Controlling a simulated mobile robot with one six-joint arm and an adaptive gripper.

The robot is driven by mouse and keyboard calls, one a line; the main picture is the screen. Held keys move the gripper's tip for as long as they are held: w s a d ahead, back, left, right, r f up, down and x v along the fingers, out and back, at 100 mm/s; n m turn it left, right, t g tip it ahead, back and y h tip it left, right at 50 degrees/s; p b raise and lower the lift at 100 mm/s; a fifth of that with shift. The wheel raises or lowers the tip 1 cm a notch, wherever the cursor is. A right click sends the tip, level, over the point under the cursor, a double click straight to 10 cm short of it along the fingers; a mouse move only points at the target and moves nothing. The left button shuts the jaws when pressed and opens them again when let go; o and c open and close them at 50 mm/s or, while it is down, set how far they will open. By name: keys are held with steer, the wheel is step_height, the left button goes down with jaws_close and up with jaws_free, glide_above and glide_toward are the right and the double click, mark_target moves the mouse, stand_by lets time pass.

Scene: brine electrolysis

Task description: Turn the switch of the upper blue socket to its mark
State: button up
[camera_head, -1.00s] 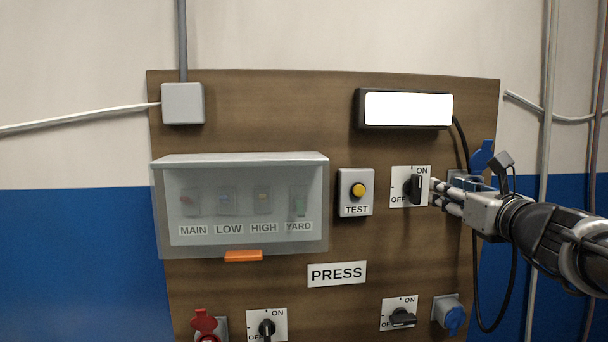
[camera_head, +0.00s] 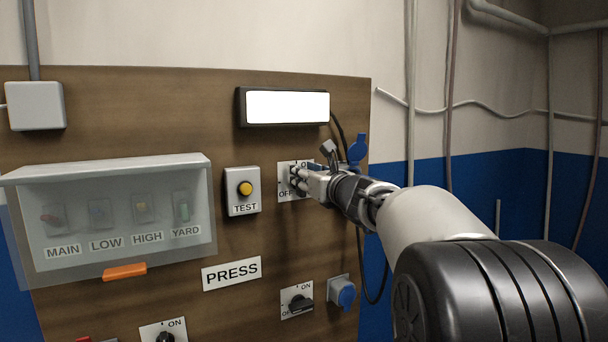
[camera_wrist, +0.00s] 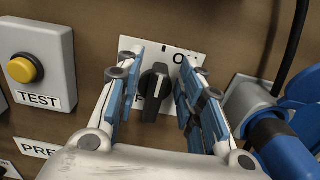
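The switch of the upper blue socket is a black knob (camera_wrist: 155,92) on a white ON/OFF plate (camera_head: 286,190). In the wrist view the knob stands nearly upright in the picture, with a dark tick on the plate near its upper end. My gripper (camera_wrist: 160,76) is open, with one finger on each side of the knob and visible gaps between. In the head view my gripper (camera_head: 298,180) covers most of the knob. The upper blue socket (camera_wrist: 247,97) is right of the switch, with a blue lid (camera_head: 357,148) and a blue plug-like part (camera_wrist: 278,142).
A TEST box with a yellow button (camera_head: 245,189) is close on the left. A clear-covered cabinet (camera_head: 110,215) is farther left. A black cable (camera_wrist: 292,45) hangs by the socket. A lower switch (camera_head: 298,300) and lower blue socket (camera_head: 343,293) sit below. A lit lamp (camera_head: 287,106) is above.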

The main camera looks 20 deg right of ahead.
jaws_close()
steer(key=shift+b, duration=0.3)
steer(key=shift+a+f+n+b, duration=0.45)
steer(key=shift+n+b, duration=2.2)
steer(key=shift+n, duration=0.35)
steer(key=shift+a+f+n+b, duration=0.5)
steer(key=shift+n+b, duration=2.2)
steer(key=shift+n, duration=0.3)
steer(key=shift+a+f+n+b, duration=0.45)
steer(key=shift+n+b, duration=2.2)
steer(key=shift+n, duration=0.35)
